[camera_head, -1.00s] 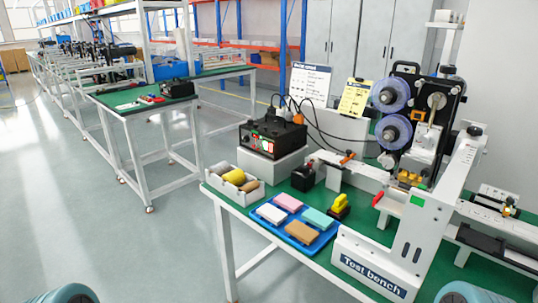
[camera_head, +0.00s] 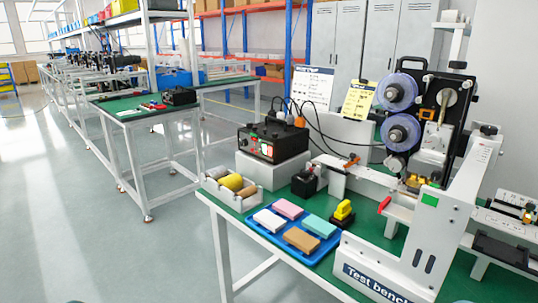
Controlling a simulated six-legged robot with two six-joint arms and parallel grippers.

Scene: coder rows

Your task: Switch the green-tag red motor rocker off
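A black control box (camera_head: 272,141) stands on a white block on the green-topped bench. Its front panel shows a small red switch (camera_head: 266,150) and other small controls; whether it is on or off is too small to tell. A green tag (camera_head: 430,200) sits on the white test bench frame (camera_head: 408,248) at the right, with a red part (camera_head: 385,204) to its left. I cannot tell for certain which red part is the green-tag motor rocker. Neither of my grippers is in view.
A blue tray (camera_head: 270,239) holds several coloured blocks. A white bin (camera_head: 216,191) with rolls sits at the bench's left corner. A yellow-and-black device (camera_head: 343,213) stands beside the tray. Black cables run behind the box. The floor to the left is open.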

